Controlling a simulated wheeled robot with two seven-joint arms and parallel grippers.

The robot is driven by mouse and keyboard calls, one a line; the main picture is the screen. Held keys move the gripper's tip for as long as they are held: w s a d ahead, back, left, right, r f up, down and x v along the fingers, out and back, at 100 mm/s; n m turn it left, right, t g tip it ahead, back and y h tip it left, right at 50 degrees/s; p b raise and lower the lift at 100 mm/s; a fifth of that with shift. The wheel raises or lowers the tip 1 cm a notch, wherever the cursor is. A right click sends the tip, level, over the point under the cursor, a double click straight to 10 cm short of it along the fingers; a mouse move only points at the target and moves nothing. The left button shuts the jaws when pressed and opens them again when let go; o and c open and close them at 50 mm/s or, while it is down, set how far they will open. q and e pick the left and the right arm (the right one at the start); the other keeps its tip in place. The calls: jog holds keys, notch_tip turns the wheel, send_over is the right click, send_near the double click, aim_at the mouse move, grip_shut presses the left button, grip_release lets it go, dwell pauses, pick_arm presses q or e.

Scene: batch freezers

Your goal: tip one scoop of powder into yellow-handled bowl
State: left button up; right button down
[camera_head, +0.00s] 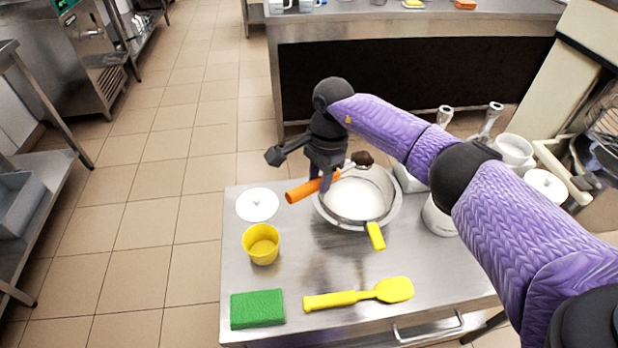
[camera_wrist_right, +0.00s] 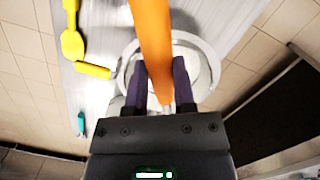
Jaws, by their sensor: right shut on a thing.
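The yellow-handled bowl (camera_head: 377,237) is a round metal bowl on the steel table, with white contents inside. My right gripper (camera_head: 325,180) is above the bowl's left rim, shut on an orange handle (camera_head: 302,191). A small dark brown mass (camera_head: 362,158) shows in line with the handle, over the far side of the bowl; I take it as the scoop's head, but cannot tell powder from scoop. In the right wrist view the orange handle (camera_wrist_right: 150,30) runs between the fingers, with the bowl (camera_wrist_right: 208,62) behind it. My left gripper is not in view.
A yellow cup (camera_head: 261,245), a white disc (camera_head: 257,205), a green sponge (camera_head: 257,309) and a yellow spatula (camera_head: 360,294) lie on the table's left and front. White containers (camera_head: 514,150) stand at the right, partly behind my arm. Open floor lies left of the table.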

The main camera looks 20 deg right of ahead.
jog(key=shift+d+f+b, duration=0.1)
jog(key=shift+f+b, duration=0.3)
jog(key=shift+f, duration=0.55)
jog(key=s+t+y+b, duration=0.1)
jog(key=t+b, duration=0.1)
jog(key=t, duration=0.3)
jog(key=s+f+t+y+b, duration=0.1)
jog(key=t+y+b, duration=0.1)
jog(key=t, duration=0.3)
jog(key=s+f+n+t+y+b, duration=0.1)
jog(key=t, duration=0.4)
jog(key=shift+d+f+y+b, duration=0.1)
jog(key=shift+d+y+b, duration=0.2)
jog(key=shift+d+b, duration=0.1)
jog(key=shift+a, duration=0.1)
